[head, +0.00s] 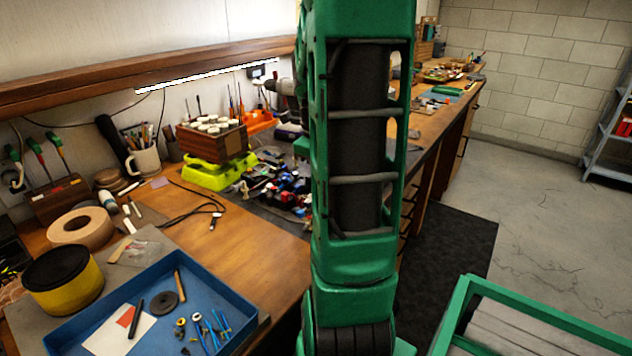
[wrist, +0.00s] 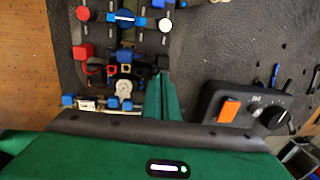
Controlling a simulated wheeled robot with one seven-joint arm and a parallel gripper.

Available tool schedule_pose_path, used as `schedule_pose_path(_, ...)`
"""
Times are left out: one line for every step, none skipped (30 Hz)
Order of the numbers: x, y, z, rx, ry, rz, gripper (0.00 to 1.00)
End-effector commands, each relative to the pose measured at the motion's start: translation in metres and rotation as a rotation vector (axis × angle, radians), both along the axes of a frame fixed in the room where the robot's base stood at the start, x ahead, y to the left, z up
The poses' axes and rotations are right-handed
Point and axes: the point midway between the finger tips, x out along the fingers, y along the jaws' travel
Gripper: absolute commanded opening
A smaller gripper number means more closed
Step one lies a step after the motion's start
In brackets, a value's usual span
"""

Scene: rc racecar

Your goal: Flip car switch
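The rc car (wrist: 125,50) lies on a dark mat in the wrist view, an open chassis with blue, red and white parts. In the head view, the cluttered parts on the bench (head: 282,188) are partly hidden by my arm, and I cannot pick out the car there. A black box (wrist: 245,112) with an orange switch (wrist: 229,110) and a dark knob stands right of my gripper. My gripper (wrist: 163,82) has its green fingers together, with nothing seen between them. They are over the car's lower right side; I cannot tell whether they touch it. The head view hides my gripper.
A blue tray (head: 62,335) with small tools is at the front left of the workbench (head: 245,262). A yellow tin (head: 64,280) and a tape roll (head: 82,226) stand nearby. A green-framed cart (head: 465,300) is at lower right. Open floor lies right of the bench.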

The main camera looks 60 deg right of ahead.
Motion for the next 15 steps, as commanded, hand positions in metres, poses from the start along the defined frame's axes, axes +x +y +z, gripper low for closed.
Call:
schedule_pose_path(-0.005,-0.006,-0.006,-0.002,0.009,-0.018,0.0)
schedule_pose_path(-0.006,-0.006,-0.007,-0.002,0.01,-0.02,0.0)
schedule_pose_path(-0.006,-0.007,-0.007,-0.002,0.01,-0.021,0.0)
schedule_pose_path(-0.006,-0.007,-0.007,-0.003,0.01,-0.022,0.0)
schedule_pose_path(-0.006,-0.007,-0.007,-0.003,0.01,-0.023,0.0)
schedule_pose_path(-0.006,-0.007,-0.007,-0.003,0.011,-0.024,0.0)
schedule_pose_path(-0.006,-0.008,-0.007,-0.003,0.011,-0.025,0.0)
schedule_pose_path(-0.007,-0.008,-0.007,-0.003,0.012,-0.026,0.0)
schedule_pose_path(-0.007,-0.008,-0.007,-0.003,0.012,-0.026,0.0)
schedule_pose_path(-0.007,-0.007,-0.006,-0.004,0.011,-0.026,0.0)
schedule_pose_path(-0.007,-0.007,-0.005,-0.004,0.011,-0.026,0.0)
schedule_pose_path(-0.007,-0.007,-0.002,-0.005,0.01,-0.026,0.0)
schedule_pose_path(-0.007,-0.007,0.0,-0.006,0.009,-0.025,0.0)
schedule_pose_path(-0.007,-0.006,0.004,-0.006,0.007,-0.025,0.0)
schedule_pose_path(-0.007,-0.004,0.01,-0.006,0.004,-0.022,0.0)
